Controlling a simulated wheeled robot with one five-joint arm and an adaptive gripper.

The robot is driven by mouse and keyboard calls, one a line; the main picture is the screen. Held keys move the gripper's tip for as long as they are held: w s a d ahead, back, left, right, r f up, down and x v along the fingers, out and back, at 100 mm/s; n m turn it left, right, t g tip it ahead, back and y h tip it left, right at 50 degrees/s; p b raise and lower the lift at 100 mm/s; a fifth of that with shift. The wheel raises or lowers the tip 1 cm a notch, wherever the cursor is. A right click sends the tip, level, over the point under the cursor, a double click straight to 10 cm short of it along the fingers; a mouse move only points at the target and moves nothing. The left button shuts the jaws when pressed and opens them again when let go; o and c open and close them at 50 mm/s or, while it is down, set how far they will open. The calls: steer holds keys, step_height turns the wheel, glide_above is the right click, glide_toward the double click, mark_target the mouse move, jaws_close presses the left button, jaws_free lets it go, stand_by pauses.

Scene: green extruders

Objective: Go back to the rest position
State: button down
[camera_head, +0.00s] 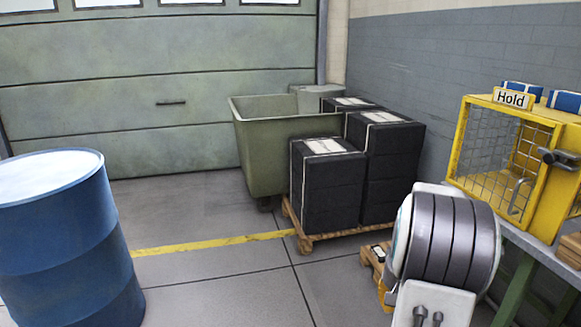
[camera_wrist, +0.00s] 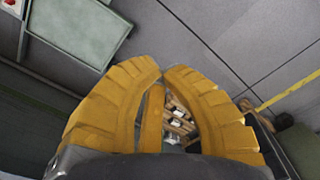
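A blue drum (camera_head: 65,245) stands at the left. A green bin (camera_head: 262,150) and black boxes on a wooden pallet (camera_head: 320,238) stand at the back. A yellow "Hold" cage (camera_head: 545,170) sits on a bench at the right. The middle floor is clear.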

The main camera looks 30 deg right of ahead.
steer(key=w+a+r+n+p, duration=0.2)
steer(key=a+r+p, duration=0.2)
steer(key=a+r, duration=0.55)
steer(key=s+a+r+n+t+p, duration=0.1)
steer(key=s+a+r+n+p, duration=0.3)
steer(key=a+r+p, duration=0.3)
steer(key=s+a+r+n+t+p, duration=0.2)
steer(key=s+a+r+p, duration=0.3)
steer(key=a+r, duration=0.5)
steer(key=shift+a+r+n+p, duration=0.35)
steer(key=shift+a+n+p, duration=0.55)
steer(key=shift+a+p, duration=0.15)
